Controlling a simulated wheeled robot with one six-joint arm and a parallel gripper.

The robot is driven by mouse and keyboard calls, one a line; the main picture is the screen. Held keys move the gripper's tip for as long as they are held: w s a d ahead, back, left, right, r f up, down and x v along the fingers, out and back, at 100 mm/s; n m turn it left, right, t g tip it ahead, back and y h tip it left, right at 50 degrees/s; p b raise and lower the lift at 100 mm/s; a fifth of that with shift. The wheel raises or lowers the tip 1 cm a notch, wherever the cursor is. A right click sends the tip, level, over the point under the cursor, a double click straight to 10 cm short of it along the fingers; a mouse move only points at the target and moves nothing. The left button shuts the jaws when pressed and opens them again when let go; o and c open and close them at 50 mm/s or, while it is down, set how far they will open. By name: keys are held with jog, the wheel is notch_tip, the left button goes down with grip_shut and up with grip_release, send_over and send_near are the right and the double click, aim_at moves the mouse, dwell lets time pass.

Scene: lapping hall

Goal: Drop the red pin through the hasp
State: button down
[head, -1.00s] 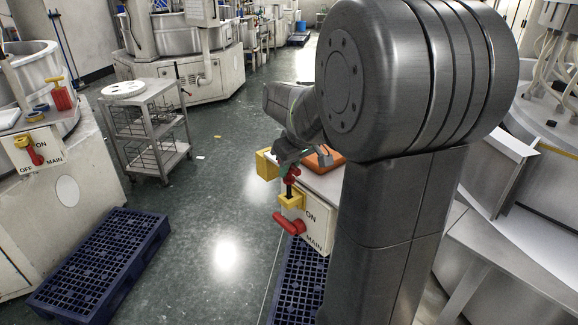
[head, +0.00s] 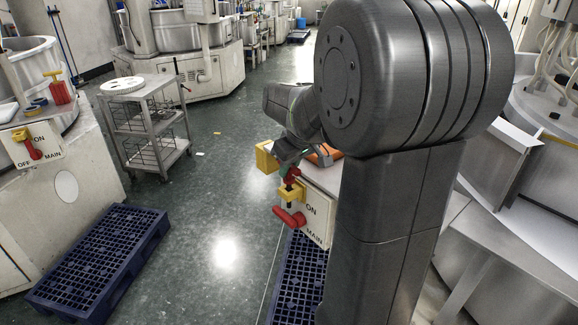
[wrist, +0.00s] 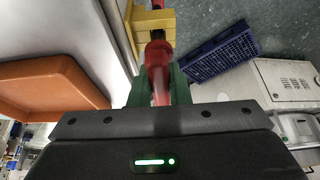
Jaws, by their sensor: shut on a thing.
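My gripper (head: 289,172) is shut on the red pin (head: 291,178), right above the yellow hasp (head: 292,192) on the near panel marked ON and MAIN. The red switch handle (head: 289,217) sits just below the hasp. In the wrist view the green fingers (wrist: 158,84) hold the red pin (wrist: 158,60) from both sides, and its far end reaches the yellow hasp (wrist: 151,22). The pin's lower shank is hidden, apparently inside or behind the hasp; I cannot see how deep it sits.
An orange tray (wrist: 50,88) lies on the cabinet top beside my gripper. A yellow block (head: 266,157) is at the cabinet's far edge. Blue pallets (head: 100,265) lie on the floor. A second switch panel (head: 40,143) and a grey cart (head: 147,125) stand left.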

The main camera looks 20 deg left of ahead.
jog(key=shift+f+b, duration=0.8)
jog(key=shift+f, duration=0.45)
jog(key=c, duration=1.3)
grip_release()
jog(key=shift+r, duration=0.15)
jog(key=v, duration=1.3)
jog(key=shift+s+d+r, duration=0.15)
jog(key=shift+d+r, duration=0.05)
jog(key=shift+r, duration=0.1)
jog(key=shift+f, duration=0.1)
jog(key=x, duration=1.3)
jog(key=shift+a+f, duration=0.15)
jog(key=shift+f, duration=0.05)
jog(key=shift+r+p, duration=0.35)
